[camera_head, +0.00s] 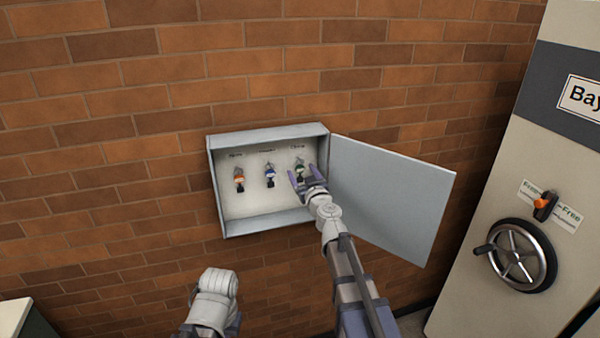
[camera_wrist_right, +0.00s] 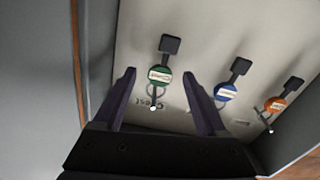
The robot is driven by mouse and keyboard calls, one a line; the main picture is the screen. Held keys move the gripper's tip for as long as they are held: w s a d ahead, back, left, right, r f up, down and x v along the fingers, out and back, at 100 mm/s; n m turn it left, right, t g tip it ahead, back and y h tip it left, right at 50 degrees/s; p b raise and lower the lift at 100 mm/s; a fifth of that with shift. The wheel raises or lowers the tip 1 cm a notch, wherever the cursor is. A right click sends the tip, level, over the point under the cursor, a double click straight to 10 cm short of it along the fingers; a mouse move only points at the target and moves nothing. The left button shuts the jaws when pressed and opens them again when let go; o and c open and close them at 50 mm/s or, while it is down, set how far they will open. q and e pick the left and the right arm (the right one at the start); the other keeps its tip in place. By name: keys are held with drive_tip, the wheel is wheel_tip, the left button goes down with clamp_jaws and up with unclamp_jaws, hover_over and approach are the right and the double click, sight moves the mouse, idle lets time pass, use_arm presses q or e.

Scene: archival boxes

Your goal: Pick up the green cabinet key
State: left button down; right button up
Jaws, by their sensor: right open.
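The green cabinet key (camera_head: 299,168) hangs at the right of a row of three keys inside the open wall cabinet (camera_head: 240,222). In the right wrist view the green key (camera_wrist_right: 160,78) has a round green tag and a dark square head, and hangs between and beyond the fingertips. My right gripper (camera_head: 303,178) is open and empty, just in front of the green key; its two fingers also show in the right wrist view (camera_wrist_right: 160,78). Part of the key is hidden behind the gripper in the head view. My left arm shows at the bottom, but its fingers are out of sight.
A blue-tagged key (camera_head: 270,174) hangs in the middle and an orange-tagged key (camera_head: 239,179) at the left. The cabinet door (camera_head: 390,195) stands open to the right, close to my right arm. A shelving unit with a handwheel (camera_head: 520,255) stands farther right.

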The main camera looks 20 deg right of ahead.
clamp_jaws()
idle(0.5)
